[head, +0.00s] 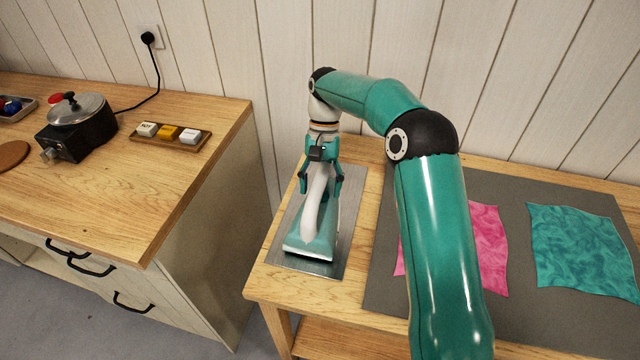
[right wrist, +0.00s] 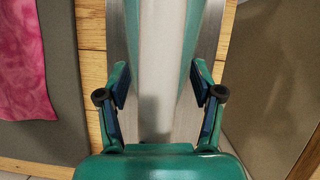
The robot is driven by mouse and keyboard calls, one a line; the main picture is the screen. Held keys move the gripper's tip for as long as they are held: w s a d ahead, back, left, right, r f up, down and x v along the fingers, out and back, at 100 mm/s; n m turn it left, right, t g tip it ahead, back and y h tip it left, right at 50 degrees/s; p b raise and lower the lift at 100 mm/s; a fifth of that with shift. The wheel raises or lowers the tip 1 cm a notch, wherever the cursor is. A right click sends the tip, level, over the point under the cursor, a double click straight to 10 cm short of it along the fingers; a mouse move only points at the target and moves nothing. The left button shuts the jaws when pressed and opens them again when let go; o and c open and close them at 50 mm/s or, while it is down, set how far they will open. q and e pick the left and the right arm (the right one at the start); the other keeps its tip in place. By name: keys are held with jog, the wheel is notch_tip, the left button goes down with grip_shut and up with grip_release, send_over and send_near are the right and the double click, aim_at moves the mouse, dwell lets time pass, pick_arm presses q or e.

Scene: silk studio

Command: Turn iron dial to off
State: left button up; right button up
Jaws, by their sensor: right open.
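The iron (head: 312,236), teal with a white handle, sits on a metal plate (head: 332,262) at the left end of the right-hand table. My right gripper (head: 320,186) is over the rear part of the iron, pointing down, its fingers apart on either side. In the right wrist view, the iron (right wrist: 158,60) shows as a pale strip with teal sides between the spread fingers of the gripper (right wrist: 159,88), with gaps at both sides. I cannot make out the dial in either view. My left gripper is in neither view.
A grey mat (head: 525,315) with a pink cloth (head: 490,250) and a teal cloth (head: 580,245) lies right of the iron. On the left counter stand a small black cooker with a lidded pot (head: 78,108) and a wooden tray (head: 150,138) with small blocks. A gap separates counter and table.

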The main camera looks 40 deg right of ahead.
aim_at(322, 168)
jog(key=shift+r, duration=0.1)
jog(key=shift+v, duration=3.6)
